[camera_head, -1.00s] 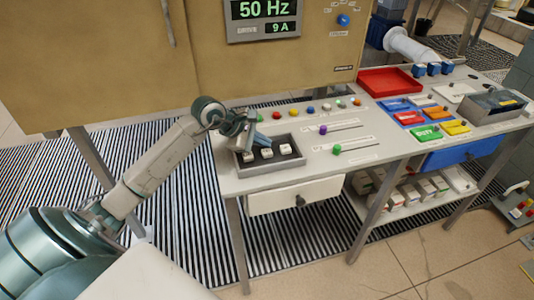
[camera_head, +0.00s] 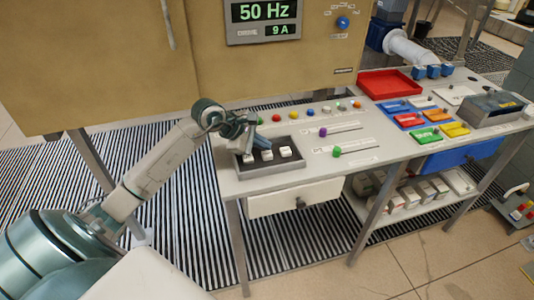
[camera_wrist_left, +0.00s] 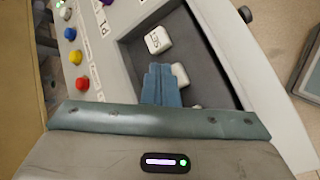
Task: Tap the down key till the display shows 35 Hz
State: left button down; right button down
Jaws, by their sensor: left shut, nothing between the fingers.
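The display (camera_head: 262,11) on the tan cabinet reads 50 Hz, with 9 A below. A grey key box (camera_head: 270,168) on the bench holds a left key (camera_head: 248,159), a middle key (camera_head: 267,156) and a right key (camera_head: 286,152), all white; their marks are too small to read. My left gripper (camera_head: 262,145) is shut and empty over the box, its tips close to the middle key. In the left wrist view its blue fingers (camera_wrist_left: 162,70) partly cover the middle key (camera_wrist_left: 181,74); the right key (camera_wrist_left: 158,40) is clear. I cannot tell whether they touch. My right gripper is not in view.
Coloured knobs (camera_head: 293,115) line the bench behind the box. Sliders with a purple knob (camera_head: 323,132) and a green knob (camera_head: 337,152) stand to its right. A red tray (camera_head: 390,83) and small coloured bins lie farther right. A drawer (camera_head: 295,198) hangs below.

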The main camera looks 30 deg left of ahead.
pick_arm(q)
jog(key=shift+f, duration=0.1)
dwell(0.7)
jog(key=shift+f+b, duration=0.25)
jog(key=shift+b, duration=0.25)
jog(key=shift+f+b, duration=0.15)
jog(key=shift+b, duration=0.15)
jog(key=shift+f+b, duration=0.45)
jog(key=shift+b, duration=0.25)
dwell(0.5)
jog(key=shift+r, duration=0.9)
